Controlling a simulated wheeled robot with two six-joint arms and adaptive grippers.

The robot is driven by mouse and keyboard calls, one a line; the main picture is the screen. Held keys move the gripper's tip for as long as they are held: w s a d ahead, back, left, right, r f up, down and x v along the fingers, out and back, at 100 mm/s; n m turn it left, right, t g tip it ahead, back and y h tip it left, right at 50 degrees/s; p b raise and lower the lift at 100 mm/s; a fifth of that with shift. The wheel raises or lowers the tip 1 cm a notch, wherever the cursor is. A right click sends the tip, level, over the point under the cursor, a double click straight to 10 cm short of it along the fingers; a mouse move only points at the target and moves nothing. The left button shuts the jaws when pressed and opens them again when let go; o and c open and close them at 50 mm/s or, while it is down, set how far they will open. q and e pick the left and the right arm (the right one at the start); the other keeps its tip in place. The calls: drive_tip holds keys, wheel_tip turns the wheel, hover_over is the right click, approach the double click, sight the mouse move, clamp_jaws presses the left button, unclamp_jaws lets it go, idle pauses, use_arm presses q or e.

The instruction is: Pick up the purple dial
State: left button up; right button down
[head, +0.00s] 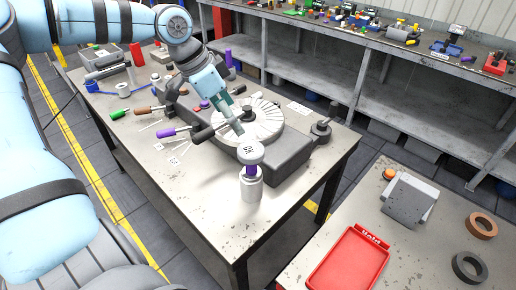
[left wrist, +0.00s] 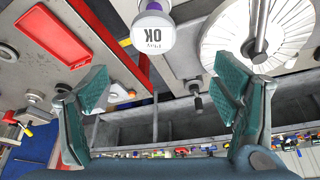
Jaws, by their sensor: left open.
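The purple dial (head: 249,171) stands upright in a white cylindrical holder (head: 251,190) near the front corner of the workbench. Its round white face, marked OK, is tilted up and hides part of the purple body. In the left wrist view, the dial's face (left wrist: 152,36) reads "Play OK", with purple at its edge, at the top centre beyond the fingers. My left gripper (head: 234,114) is open and empty, above the bench and just behind the dial in the head view. Its two teal fingers are wide apart in the left wrist view (left wrist: 160,88). My right gripper is not in view.
A grey fixture with a round slotted plate (head: 262,122) sits right behind the dial. Screwdrivers, including a purple-handled one (head: 165,133), lie to the left. A red tray (head: 346,262) lies on the front right table. Bare bench (head: 205,210) lies left of the holder.

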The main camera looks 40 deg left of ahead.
use_arm(q)
drive_tip(key=b, duration=0.1)
hover_over(250, 149)
drive_tip(key=s, duration=0.2)
drive_tip(key=f, duration=0.6)
drive_tip(key=shift+s, duration=0.2)
drive_tip(key=x, duration=0.2)
drive_tip(key=a+x, duration=0.1)
drive_tip(key=x, duration=0.3)
drive_tip(key=shift+w+a+f+b, duration=0.1)
drive_tip(key=shift+f+b, duration=0.2)
drive_tip(key=shift+f, duration=0.25)
drive_tip(key=shift+w+f, duration=0.2)
drive_tip(key=shift+f, duration=0.05)
drive_tip(key=shift+d+r, duration=0.15)
drive_tip(key=shift+d, duration=0.1)
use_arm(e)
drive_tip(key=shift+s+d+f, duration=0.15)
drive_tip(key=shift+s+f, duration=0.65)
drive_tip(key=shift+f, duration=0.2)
use_arm(q)
drive_tip(key=shift+s+a, duration=0.1)
drive_tip(key=shift+s, duration=0.1)
drive_tip(key=c, duration=0.6)
drive_tip(key=shift+w, duration=0.1)
drive_tip(key=c, duration=1)
drive_tip(key=shift+r, duration=0.1)
drive_tip(key=shift+c, duration=0.2)
